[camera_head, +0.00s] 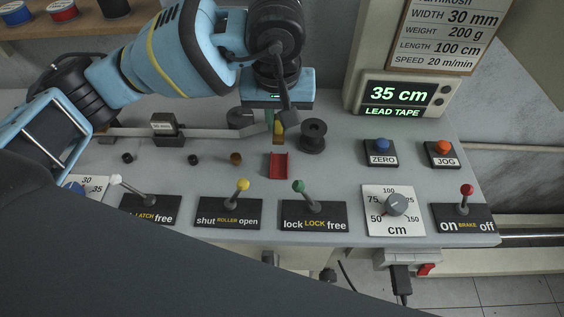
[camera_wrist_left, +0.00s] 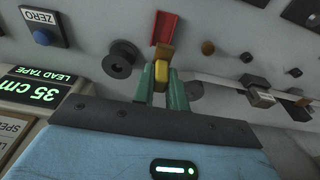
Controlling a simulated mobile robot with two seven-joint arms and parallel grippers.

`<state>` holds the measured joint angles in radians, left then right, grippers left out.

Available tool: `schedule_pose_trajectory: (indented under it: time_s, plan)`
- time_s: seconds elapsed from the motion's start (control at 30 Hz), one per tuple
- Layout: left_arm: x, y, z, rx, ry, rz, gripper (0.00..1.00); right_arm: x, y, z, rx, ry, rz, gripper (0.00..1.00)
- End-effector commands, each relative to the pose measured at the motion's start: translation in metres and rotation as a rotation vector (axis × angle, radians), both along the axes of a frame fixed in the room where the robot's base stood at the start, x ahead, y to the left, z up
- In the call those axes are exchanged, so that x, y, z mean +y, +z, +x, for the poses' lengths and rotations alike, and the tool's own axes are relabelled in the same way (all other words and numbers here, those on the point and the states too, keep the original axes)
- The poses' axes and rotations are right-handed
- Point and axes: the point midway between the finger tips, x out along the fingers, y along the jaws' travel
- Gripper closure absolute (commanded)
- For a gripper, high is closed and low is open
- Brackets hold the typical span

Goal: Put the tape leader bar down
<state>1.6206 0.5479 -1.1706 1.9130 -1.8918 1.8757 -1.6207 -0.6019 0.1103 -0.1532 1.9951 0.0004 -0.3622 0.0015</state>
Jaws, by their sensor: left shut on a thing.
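My left gripper (camera_head: 276,126) is shut on the small yellow tape leader bar (camera_head: 279,128), just behind the red holder (camera_head: 278,166) on the grey console. In the left wrist view, the green fingers (camera_wrist_left: 162,88) close on both sides of the yellow bar (camera_wrist_left: 160,73). The bar's brownish end lies close to the open end of the red holder (camera_wrist_left: 164,28); I cannot tell whether they touch. A grey tape (camera_head: 210,132) runs left from the gripper through a dark block with a label (camera_head: 164,124). My right gripper is not in view.
A black roller (camera_head: 313,133) stands close right of the gripper. Lever switches stand along the front, including the green-tipped LOCK lever (camera_head: 299,188) and yellow-tipped ROLLER lever (camera_head: 242,185). ZERO (camera_head: 382,147) and JOG (camera_head: 442,148) buttons are at right. The display (camera_head: 399,96) reads 35 cm, LEAD TAPE.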

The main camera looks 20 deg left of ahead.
Motion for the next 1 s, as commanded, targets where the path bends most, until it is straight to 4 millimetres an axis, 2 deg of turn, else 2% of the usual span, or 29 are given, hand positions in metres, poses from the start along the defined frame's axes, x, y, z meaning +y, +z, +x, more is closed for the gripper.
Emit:
schedule_pose_trajectory:
  time_s: [0.3,0.67,0.9,1.0]
  plan:
    - [0.001,-0.05,-0.001,0.004,0.0,0.002,1.0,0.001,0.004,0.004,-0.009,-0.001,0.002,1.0]
    - [0.0,-0.065,0.0,0.003,0.001,0.002,1.0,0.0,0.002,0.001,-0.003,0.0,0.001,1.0]
    - [0.0,-0.095,-0.001,0.004,0.0,0.002,1.0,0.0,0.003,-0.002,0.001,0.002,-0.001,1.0]
    - [0.0,-0.098,0.0,-0.001,0.0,0.001,1.0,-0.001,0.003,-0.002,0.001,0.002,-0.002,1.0]
